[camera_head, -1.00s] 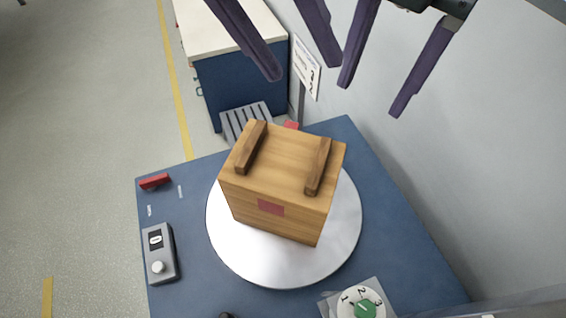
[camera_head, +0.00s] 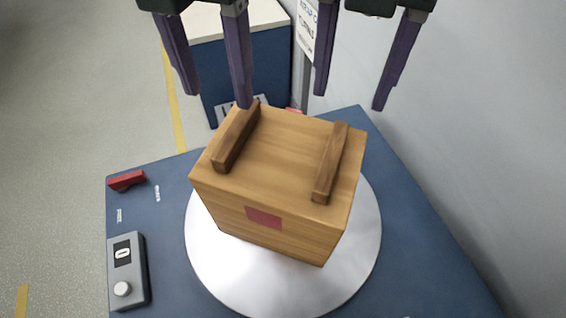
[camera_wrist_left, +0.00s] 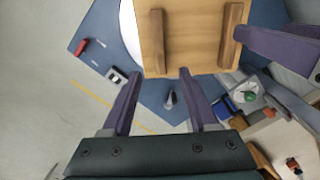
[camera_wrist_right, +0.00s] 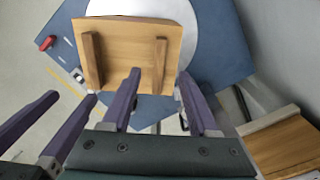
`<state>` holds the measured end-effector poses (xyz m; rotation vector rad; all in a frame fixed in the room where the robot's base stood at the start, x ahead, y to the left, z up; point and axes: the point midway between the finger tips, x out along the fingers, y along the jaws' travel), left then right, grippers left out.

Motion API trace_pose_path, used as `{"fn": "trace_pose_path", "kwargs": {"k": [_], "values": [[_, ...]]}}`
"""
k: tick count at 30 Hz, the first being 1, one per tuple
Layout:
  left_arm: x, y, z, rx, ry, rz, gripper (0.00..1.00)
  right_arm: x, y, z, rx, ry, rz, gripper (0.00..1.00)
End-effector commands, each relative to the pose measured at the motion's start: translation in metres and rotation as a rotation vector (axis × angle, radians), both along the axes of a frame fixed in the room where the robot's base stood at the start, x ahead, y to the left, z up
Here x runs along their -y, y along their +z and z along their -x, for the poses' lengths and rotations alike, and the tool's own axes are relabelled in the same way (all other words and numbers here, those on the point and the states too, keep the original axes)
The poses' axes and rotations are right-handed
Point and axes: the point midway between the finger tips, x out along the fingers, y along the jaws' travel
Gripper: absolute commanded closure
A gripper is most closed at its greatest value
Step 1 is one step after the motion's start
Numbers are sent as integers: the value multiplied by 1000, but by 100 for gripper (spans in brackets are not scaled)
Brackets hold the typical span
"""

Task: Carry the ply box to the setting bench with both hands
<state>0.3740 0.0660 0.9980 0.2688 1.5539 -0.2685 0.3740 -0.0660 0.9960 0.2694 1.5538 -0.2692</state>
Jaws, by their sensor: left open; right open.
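The ply box (camera_head: 285,160) is a light wooden cube with two dark handle bars on top and a red square on its near face. It sits on a round silver plate (camera_head: 215,255) on a blue table. My left gripper (camera_head: 217,98) is open and empty beyond the box's far edge, near the left handle bar (camera_head: 236,138). My right gripper (camera_head: 350,100) is open and empty beyond the far edge, near the right handle bar (camera_head: 331,165). Both bars also show in the left wrist view (camera_wrist_left: 157,40) and the right wrist view (camera_wrist_right: 160,65).
The blue table (camera_head: 420,240) carries a grey control box (camera_head: 128,270) and a red block (camera_head: 126,181) on its left. A blue cabinet with a pale top (camera_head: 245,65) and a sign (camera_head: 306,28) stand behind. A grey wall runs along the right; floor is open at left.

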Motion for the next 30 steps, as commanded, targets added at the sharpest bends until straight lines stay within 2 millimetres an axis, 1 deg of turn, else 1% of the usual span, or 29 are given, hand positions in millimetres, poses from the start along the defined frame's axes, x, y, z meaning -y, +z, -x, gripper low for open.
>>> {"fn": "trace_pose_path", "kwargs": {"k": [1,6,9,13,18,26,27,30], "values": [[0,-9,1,-4,1,-1,40,0,-9,1,-4,0,1,40],[0,-40,1,-4,1,-1,40,0,-40,1,-5,-1,1,40],[0,-56,1,-3,1,-1,40,0,-56,1,-3,0,1,40],[0,-71,1,-3,1,0,40,0,-71,1,-2,-1,0,40],[0,-81,0,-1,0,-1,40,0,-81,0,0,1,0,40],[0,-82,0,0,0,0,40,0,-82,0,0,1,0,40],[0,-82,0,0,0,0,41,0,-82,0,0,1,0,41],[0,-82,0,0,0,0,52,0,-82,0,0,1,0,52]]}}
